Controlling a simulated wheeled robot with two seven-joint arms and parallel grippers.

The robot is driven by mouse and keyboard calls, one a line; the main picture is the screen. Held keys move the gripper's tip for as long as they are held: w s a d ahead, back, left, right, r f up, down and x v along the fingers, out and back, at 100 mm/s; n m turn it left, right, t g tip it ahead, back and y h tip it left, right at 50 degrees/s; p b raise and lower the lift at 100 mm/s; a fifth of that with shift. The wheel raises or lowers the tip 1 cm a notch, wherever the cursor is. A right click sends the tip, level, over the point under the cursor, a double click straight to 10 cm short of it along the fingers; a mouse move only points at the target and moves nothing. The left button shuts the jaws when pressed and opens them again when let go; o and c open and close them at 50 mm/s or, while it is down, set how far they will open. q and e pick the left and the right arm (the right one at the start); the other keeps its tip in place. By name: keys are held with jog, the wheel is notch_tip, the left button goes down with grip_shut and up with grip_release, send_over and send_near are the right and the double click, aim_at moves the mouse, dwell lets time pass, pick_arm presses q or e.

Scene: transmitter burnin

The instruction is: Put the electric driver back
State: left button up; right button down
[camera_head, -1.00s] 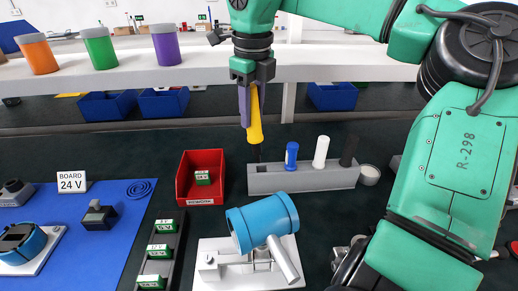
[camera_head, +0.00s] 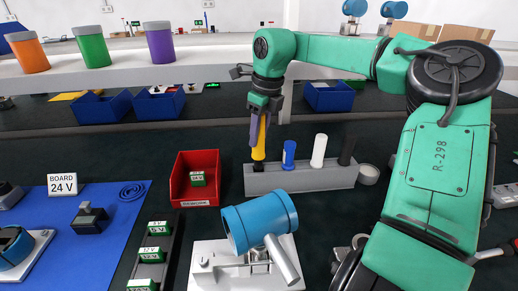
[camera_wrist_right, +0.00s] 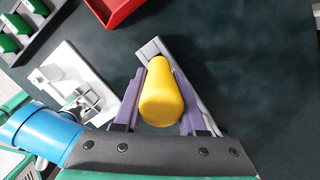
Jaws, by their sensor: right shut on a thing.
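The electric driver (camera_head: 259,142) has a yellow handle and stands about upright. My right gripper (camera_head: 260,132) is shut on it, with its purple fingers on both sides of the handle. The grey rack (camera_head: 300,182) stands below, holding a blue, a white and a black handle in a row. The driver's lower end is at the left end of this rack; I cannot tell how deep it sits. In the right wrist view the yellow handle (camera_wrist_right: 162,92) lies between the fingers and covers part of the grey rack (camera_wrist_right: 150,47). My left gripper is not in view.
A red bin (camera_head: 181,178) with a green block stands left of the rack. A blue cylinder (camera_head: 260,222) on a white fixture (camera_head: 205,258) is in front. A blue mat (camera_head: 110,235) lies at left. A white shelf (camera_head: 215,62) with several coloured containers runs behind.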

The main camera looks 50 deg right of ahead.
aim_at(259, 148)
notch_tip(259, 148, down, 4)
jog(key=shift+f, duration=0.25)
jog(key=shift+c, duration=2.4)
grip_release()
jog(key=r, duration=0.4)
jog(key=s+r, duration=0.1)
jog(key=r, duration=0.3)
jog(key=s+r+p, duration=0.1)
jog(key=r, duration=0.3)
jog(key=shift+d+r, duration=0.15)
jog(key=shift+r, duration=0.05)
jog(key=shift+f, duration=0.1)
